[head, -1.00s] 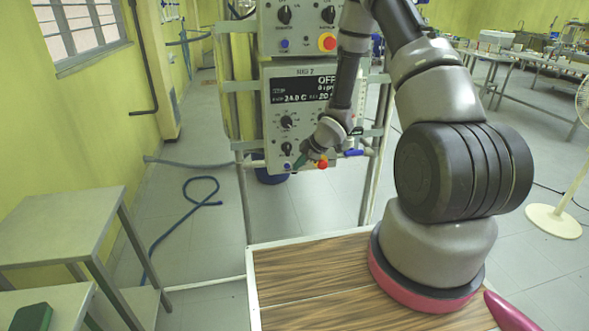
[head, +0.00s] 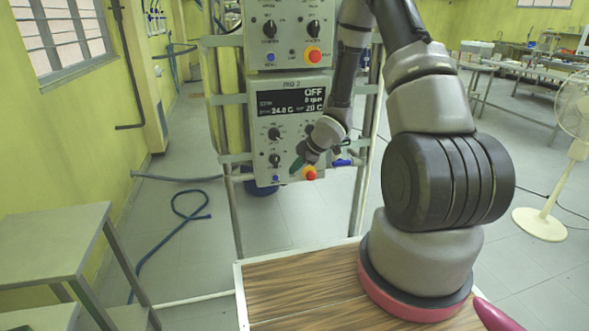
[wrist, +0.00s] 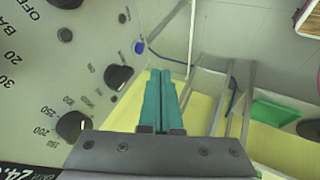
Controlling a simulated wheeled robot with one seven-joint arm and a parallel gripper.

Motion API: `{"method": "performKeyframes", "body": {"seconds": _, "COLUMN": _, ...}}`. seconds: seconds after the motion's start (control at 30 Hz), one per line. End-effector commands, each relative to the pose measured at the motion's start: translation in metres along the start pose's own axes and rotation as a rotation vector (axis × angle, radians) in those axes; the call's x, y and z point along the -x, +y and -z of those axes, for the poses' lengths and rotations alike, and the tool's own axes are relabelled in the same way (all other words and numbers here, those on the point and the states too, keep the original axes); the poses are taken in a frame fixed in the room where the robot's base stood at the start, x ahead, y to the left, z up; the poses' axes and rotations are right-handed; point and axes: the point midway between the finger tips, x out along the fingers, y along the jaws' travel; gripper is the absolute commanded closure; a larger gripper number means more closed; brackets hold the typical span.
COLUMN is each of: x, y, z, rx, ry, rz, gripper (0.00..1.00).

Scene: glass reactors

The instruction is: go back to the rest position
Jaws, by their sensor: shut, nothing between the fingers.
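My gripper (head: 298,162) is at the lower part of the RIG 2 control panel (head: 262,135) in the head view, beside its lower knob and just above the red button (head: 310,173). In the wrist view my gripper (wrist: 161,75) shows two teal fingers side by side, shut with nothing between them. The panel face (wrist: 40,100) with its black knobs (wrist: 118,77) and a blue button (wrist: 139,46) lies to the left of the fingers. I cannot tell whether the fingertips touch the panel. The display reads OFF.
A second panel (head: 288,30) is above. A grey side table (head: 50,240) stands at left, with a blue hose (head: 175,230) on the floor. A white fan (head: 545,200) stands at right. The wooden deck (head: 300,285) under my arm is clear.

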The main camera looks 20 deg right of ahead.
Motion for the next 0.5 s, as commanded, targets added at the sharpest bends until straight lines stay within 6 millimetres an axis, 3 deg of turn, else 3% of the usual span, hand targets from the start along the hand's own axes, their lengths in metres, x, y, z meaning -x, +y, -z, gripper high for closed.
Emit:
{"method": "performKeyframes", "body": {"seconds": 0.17, "x": 0.004, "y": 0.004, "z": 0.0, "rx": -0.009, "ry": -0.01, "rz": -0.007, "gripper": 1.0}}
{"method": "performKeyframes", "body": {"seconds": 0.27, "x": 0.023, "y": 0.02, "z": 0.001, "rx": -0.05, "ry": -0.053, "rz": -0.035, "gripper": 1.0}}
{"method": "performKeyframes", "body": {"seconds": 0.37, "x": 0.06, "y": 0.045, "z": 0.004, "rx": -0.138, "ry": -0.125, "rz": -0.088, "gripper": 1.0}}
{"method": "performKeyframes", "body": {"seconds": 0.5, "x": 0.127, "y": 0.074, "z": 0.011, "rx": -0.322, "ry": -0.227, "rz": -0.18, "gripper": 1.0}}
